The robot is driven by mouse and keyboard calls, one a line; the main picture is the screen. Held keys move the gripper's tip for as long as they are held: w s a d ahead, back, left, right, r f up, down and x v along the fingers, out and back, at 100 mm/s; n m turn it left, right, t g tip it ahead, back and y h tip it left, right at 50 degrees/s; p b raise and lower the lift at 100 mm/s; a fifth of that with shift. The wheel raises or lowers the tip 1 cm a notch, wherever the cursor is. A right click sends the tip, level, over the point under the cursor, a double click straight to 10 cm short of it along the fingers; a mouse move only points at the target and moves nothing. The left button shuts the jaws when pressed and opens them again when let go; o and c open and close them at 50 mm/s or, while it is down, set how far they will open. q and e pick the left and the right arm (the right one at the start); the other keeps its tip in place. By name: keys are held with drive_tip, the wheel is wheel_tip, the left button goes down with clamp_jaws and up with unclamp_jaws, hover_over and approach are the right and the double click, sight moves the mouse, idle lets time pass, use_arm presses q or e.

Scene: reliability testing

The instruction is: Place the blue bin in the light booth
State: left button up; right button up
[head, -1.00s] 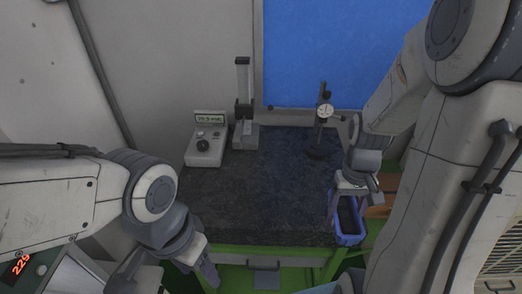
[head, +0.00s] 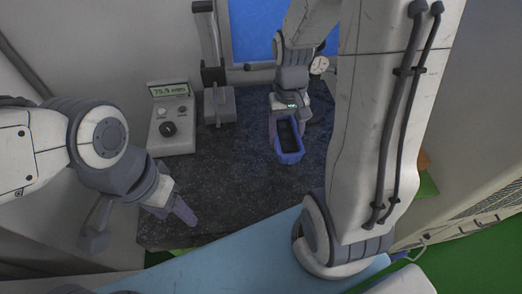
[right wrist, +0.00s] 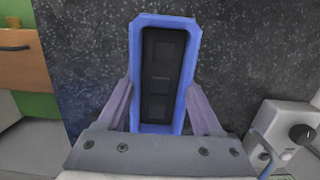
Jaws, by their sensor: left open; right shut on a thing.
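The blue bin (head: 290,157) is a small, narrow open-topped box with a dark inside. My right gripper (head: 287,122) is shut on it over the dark speckled worktop. In the right wrist view the bin (right wrist: 165,20) sits between the two fingers of the right gripper (right wrist: 163,108), which press on its sides. I cannot tell whether the bin touches the worktop. My left gripper (head: 138,222) is open and empty over the worktop's front left corner. I cannot make out a light booth in these views.
The speckled worktop (head: 225,180) has free room left of the bin. A meter with a green display (head: 172,118) and a tall stand (head: 217,98) are at its back left. A dial gauge (head: 319,66) is behind my right arm. A wooden drawer (right wrist: 22,60) shows in the wrist view.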

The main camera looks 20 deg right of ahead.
drive_tip(key=b, duration=0.2)
hover_over(265, 158)
drive_tip(key=f, duration=0.3)
drive_tip(key=shift+w+f, duration=0.25)
drive_tip(key=shift+w, duration=0.05)
wheel_tip(265, 158, down, 4)
drive_tip(key=b, duration=0.4)
drive_tip(key=shift+r, duration=0.15)
drive_tip(key=shift+s, duration=0.1)
drive_tip(key=shift+f, duration=0.2)
drive_tip(key=o, duration=1.4)
drive_tip(key=shift+o, duration=0.2)
drive_tip(key=shift+r, duration=0.15)
